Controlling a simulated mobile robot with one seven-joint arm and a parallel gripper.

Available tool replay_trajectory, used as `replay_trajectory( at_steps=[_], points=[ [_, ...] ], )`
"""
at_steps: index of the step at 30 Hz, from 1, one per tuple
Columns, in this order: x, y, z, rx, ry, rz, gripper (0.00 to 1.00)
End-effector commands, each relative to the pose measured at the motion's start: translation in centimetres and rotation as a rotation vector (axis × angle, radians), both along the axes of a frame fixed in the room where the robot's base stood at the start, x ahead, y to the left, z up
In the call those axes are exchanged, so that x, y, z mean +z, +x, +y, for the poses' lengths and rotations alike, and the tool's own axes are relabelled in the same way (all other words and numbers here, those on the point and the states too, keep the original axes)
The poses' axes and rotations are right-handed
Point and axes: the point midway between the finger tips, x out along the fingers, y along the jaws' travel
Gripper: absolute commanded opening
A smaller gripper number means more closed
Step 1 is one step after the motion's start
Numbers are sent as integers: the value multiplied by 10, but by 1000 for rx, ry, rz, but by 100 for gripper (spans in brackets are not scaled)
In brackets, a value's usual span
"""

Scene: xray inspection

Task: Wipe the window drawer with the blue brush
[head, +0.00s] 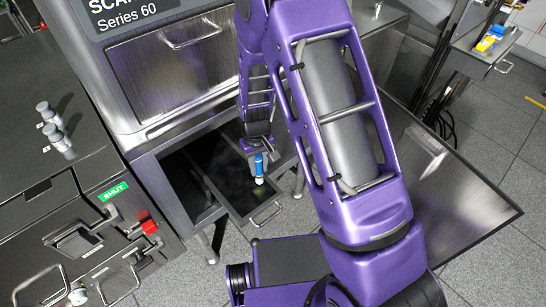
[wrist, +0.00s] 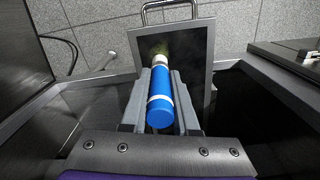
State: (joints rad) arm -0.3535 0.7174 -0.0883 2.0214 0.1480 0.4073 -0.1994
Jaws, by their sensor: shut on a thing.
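The blue brush (wrist: 160,107) is a blue cylinder with white bands and a pale tip. My gripper (wrist: 160,85) is shut on it, with a finger on each side. In the head view the brush (head: 259,167) points down over the drawer, and my gripper (head: 259,152) is above it. The window drawer (head: 240,205) is pulled out, with a dark panel and a metal bar handle. A greenish smudge shows on its dark panel (wrist: 197,58) near the brush tip. I cannot tell whether the tip touches the panel.
The open cabinet door (head: 450,190) hangs to the right of the drawer. A machine with a green SHUT label (head: 113,191) and a red knob (head: 149,227) stands at the left. A closed upper drawer (head: 170,60) is above. A side tray (head: 480,58) holds yellow and blue items.

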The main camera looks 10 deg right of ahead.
Motion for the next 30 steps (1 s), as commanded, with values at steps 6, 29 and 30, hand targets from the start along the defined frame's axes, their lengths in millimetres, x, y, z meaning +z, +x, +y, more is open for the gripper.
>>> replay_trajectory(
  at_steps=[6, 29, 30],
  points=[
    [0, -4, 5, 11, -1, 0, 0],
    [-38, -4, 5, 9, 0, 1, 0],
    [-42, -4, 5, 9, 0, 1, 0]
  ],
)
